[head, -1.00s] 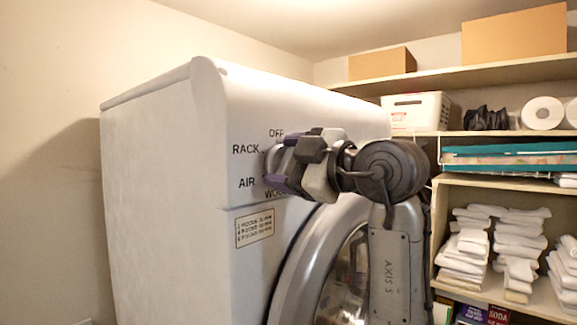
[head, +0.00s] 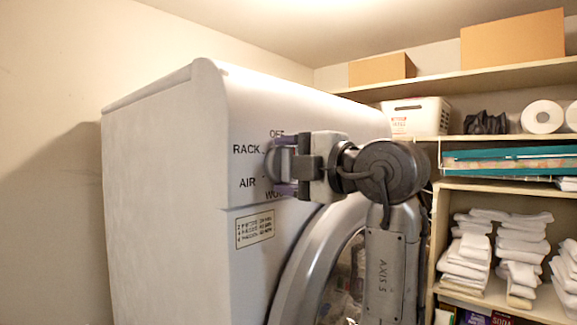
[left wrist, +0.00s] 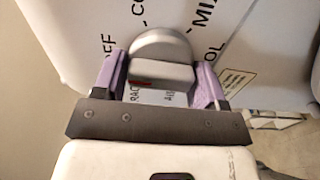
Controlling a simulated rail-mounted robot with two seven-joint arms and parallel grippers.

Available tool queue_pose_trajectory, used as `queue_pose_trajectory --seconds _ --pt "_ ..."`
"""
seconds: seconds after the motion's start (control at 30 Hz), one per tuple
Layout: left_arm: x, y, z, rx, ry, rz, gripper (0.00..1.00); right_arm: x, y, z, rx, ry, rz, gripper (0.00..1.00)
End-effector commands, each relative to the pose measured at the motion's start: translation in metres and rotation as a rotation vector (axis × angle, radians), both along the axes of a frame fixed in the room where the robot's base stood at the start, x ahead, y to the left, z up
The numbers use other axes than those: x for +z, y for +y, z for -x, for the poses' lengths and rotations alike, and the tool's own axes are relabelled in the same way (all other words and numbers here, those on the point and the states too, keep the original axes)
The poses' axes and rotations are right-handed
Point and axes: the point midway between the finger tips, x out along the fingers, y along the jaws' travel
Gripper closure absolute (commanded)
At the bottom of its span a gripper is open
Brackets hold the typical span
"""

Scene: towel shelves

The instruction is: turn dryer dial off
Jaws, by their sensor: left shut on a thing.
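The dryer dial (left wrist: 160,52) is a round grey knob with a raised grip bar on the dryer's white front panel, ringed by printed labels. A small red mark shows on the bar's near edge in the left wrist view. In the head view the dial (head: 271,164) is partly hidden behind my left gripper, near "OFF", "RACK" and "AIR". My left gripper (head: 284,164) is shut on the dial, its purple fingers one above the other. In the left wrist view the gripper's fingers (left wrist: 160,80) flank the bar. My right gripper is not in view.
The white dryer (head: 165,200) has a round door (head: 300,265) below the panel, behind my forearm. Shelves at the right hold folded white towels (head: 520,245), a white basket (head: 418,116), rolls (head: 542,115) and cardboard boxes (head: 513,42). A bare wall is at the left.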

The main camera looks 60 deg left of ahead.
Motion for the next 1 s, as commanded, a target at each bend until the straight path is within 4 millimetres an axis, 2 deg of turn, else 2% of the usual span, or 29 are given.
queue_pose_trajectory --seconds 0.5,0.53,0.7,1.0 --pt "0.0000 0.0001 0.0002 0.000 -0.013 -0.006 0.58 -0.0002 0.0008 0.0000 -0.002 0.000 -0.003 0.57" --pt "0.0000 0.0001 0.0002 0.000 -0.013 -0.006 0.31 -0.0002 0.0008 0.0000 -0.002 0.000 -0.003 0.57" --pt "0.0000 0.0001 0.0002 0.000 -0.013 -0.006 0.15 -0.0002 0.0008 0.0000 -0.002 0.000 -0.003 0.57" --pt "-0.0006 -0.0026 -0.0012 -0.001 -0.012 -0.005 0.15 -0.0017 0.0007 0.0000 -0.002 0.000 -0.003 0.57"
